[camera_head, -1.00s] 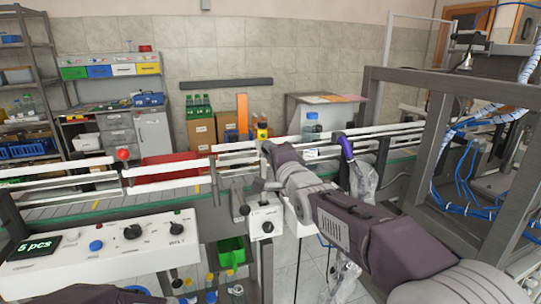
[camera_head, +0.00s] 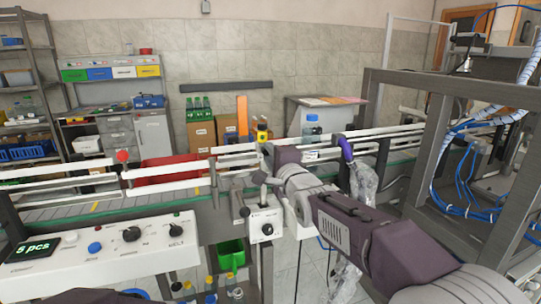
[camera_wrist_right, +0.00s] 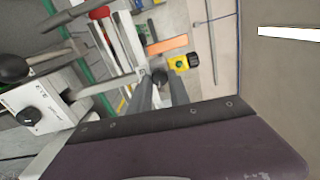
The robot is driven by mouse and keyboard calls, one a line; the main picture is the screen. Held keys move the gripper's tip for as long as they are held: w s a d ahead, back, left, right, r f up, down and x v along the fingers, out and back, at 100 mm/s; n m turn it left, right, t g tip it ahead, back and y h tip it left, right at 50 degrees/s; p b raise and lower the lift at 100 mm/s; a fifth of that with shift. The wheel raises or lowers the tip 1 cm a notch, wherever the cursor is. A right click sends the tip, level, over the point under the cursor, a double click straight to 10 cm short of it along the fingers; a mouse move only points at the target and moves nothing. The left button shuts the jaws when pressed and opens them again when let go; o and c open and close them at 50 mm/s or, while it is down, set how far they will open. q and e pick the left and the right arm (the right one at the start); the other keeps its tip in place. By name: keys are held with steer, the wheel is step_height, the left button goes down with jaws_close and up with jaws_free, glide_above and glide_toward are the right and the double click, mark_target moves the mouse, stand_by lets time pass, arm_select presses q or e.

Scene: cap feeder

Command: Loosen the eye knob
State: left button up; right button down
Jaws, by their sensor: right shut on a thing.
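The eye is a small yellow block (camera_head: 262,134) with a dark top, standing at the rail behind the conveyor. It also shows in the right wrist view (camera_wrist_right: 182,63). The eye knob (camera_wrist_right: 159,76) is a small dark round knob beside the yellow block. My right gripper (camera_wrist_right: 159,82) has its two dark fingers on either side of the knob and is shut on it. In the head view my right gripper (camera_head: 267,152) is mostly hidden by its own purple wrist, and I cannot make out the knob there. My left gripper is not in view.
White guard rails (camera_head: 85,173) run along the conveyor. A control panel (camera_head: 100,248) reads 5 pcs at left. A grey frame (camera_head: 416,150) stands at right.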

steer(key=c, duration=1.2)
jaws_free()
steer(key=v, duration=0.9)
steer(key=shift+b, duration=0.4)
